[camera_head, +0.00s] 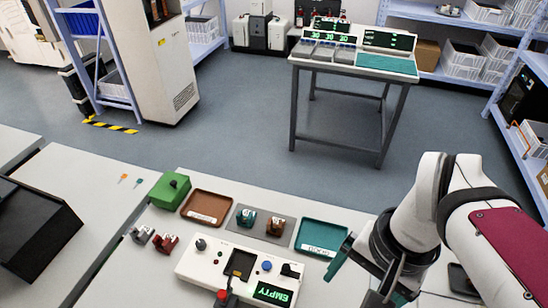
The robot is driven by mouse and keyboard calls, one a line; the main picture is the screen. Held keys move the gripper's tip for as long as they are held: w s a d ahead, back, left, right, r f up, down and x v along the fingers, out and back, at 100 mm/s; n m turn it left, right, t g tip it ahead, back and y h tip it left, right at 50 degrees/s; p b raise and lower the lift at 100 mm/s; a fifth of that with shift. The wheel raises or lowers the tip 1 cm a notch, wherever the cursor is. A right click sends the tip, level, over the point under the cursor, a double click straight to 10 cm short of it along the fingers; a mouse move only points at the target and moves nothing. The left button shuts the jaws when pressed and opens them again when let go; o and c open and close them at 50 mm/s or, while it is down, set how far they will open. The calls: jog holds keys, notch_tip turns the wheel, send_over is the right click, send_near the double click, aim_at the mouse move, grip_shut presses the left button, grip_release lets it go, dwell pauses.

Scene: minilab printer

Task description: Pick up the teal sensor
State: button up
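The teal sensor (247,217) stands on a grey mat (261,228) in the middle of the bench, just left of a copper-brown sensor (276,226). My gripper (366,280) is at the lower right, to the right of the teal tray and clear of the teal sensor. Its two fingers look spread apart, with nothing seen between them. Part of the gripper is cut off by the bottom edge of the picture.
A teal tray (310,245) lies right of the mat, a brown tray (206,193) left of it, with a green box (170,190) beyond. A white test unit (205,264) reading EMPTY stands in front. Grey (141,235) and red (165,243) sensors are at left.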

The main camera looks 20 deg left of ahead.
jog(key=w+a+r+n, duration=0.1)
jog(key=w+a, duration=0.4)
jog(key=w, duration=0.4)
jog(key=n+h, duration=0.2)
jog(key=n, duration=0.1)
send_over(245, 220)
notch_tip(245, 220, down, 11)
notch_tip(245, 220, down, 15)
jog(key=shift+f, duration=0.1)
grip_shut()
